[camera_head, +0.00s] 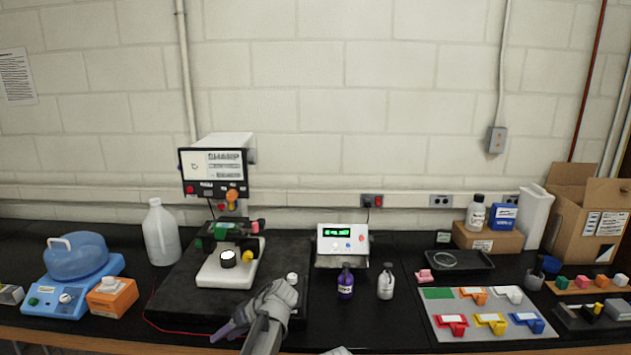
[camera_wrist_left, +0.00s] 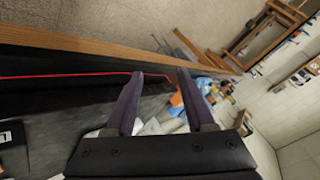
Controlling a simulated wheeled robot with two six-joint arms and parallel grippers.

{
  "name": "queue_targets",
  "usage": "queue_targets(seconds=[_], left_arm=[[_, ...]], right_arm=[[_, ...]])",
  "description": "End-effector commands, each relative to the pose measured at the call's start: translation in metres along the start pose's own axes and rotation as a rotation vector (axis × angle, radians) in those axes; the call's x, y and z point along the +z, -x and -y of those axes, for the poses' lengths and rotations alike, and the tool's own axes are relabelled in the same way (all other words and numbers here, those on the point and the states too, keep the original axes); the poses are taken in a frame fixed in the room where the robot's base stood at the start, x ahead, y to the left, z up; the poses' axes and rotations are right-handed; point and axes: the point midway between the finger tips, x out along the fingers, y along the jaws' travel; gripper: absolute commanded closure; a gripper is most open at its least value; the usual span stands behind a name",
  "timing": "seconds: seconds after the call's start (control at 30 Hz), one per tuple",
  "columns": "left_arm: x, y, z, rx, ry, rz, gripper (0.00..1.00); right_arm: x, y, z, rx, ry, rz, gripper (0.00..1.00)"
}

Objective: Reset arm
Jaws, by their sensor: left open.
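My left gripper (camera_head: 232,335) is in the head view, low and left of centre, over the front of the black mat near the bench's front edge. Its fingers point left and it looks empty. In the left wrist view, its two dark purple fingers (camera_wrist_left: 160,92) stand apart with nothing between them.
A white instrument (camera_head: 228,270) stands on the black mat behind the gripper. A purple bottle (camera_head: 346,284) and a white bottle (camera_head: 386,283) stand to its right. A blue device (camera_head: 75,287) and orange box (camera_head: 112,299) are at left. A red wire (camera_head: 172,330) runs along the mat edge.

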Motion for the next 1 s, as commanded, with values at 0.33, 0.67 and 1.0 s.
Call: queue_targets(seconds=[0.33, 0.67, 1.0], left_arm=[[0.13, -0.008, 0.026, 0.449, -0.404, 0.261, 0.45], [0.187, 0.019, 0.03, 0.747, -0.591, 0.284, 0.45], [0.229, 0.063, 0.009, 0.71, -0.779, 0.265, 0.45]], right_arm=[[0.0, 0.0, 0.0, 0.0, 0.0, 0.0, 0.5], [0.0, 0.0, 0.0, 0.0, 0.0, 0.0, 0.5], [0.0, 0.0, 0.0, 0.0, 0.0, 0.0, 0.5]])
